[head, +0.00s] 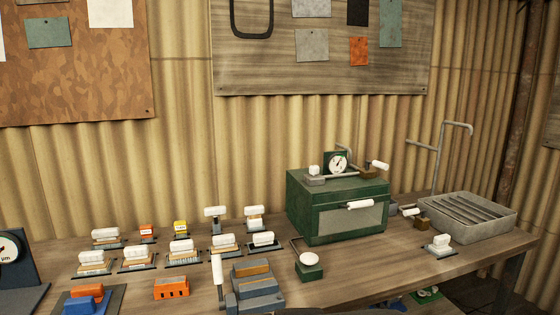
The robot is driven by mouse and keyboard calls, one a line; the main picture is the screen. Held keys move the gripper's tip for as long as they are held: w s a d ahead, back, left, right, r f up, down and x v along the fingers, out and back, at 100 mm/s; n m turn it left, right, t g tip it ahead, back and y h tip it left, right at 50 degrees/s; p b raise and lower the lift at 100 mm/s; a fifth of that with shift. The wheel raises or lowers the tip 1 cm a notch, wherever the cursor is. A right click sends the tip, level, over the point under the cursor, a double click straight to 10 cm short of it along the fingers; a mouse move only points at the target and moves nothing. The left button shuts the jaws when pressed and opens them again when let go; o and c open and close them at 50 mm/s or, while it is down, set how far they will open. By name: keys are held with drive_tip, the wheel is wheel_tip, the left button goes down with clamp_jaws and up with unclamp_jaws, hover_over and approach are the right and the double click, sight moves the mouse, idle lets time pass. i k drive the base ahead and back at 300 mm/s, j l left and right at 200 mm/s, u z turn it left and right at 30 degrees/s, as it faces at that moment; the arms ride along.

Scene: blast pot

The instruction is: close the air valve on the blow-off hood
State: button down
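A dark green box (303,215) with a pale front window stands at the right of the bench; it looks like the blow-off hood. A round white gauge (338,163) stands on its top, with grey piping. A white-handled lever on a brown block (369,173) is at the top right, its handle lying sideways and slightly tilted. A white knob on a grey block (315,179) is at the top left. A white handle (360,204) crosses the front window. I cannot tell for certain which is the air valve, or whether it is open. My gripper is not in view.
A grey slatted tray (468,217) with a bent pipe (440,150) stands right of the box. White-handled pieces (183,246) sit in rows at left. A grey clamp-like block (255,280) and a green block with a white knob (309,267) stand in front. The corrugated wall is behind.

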sight(380, 166)
drive_tip(key=z, duration=0.9)
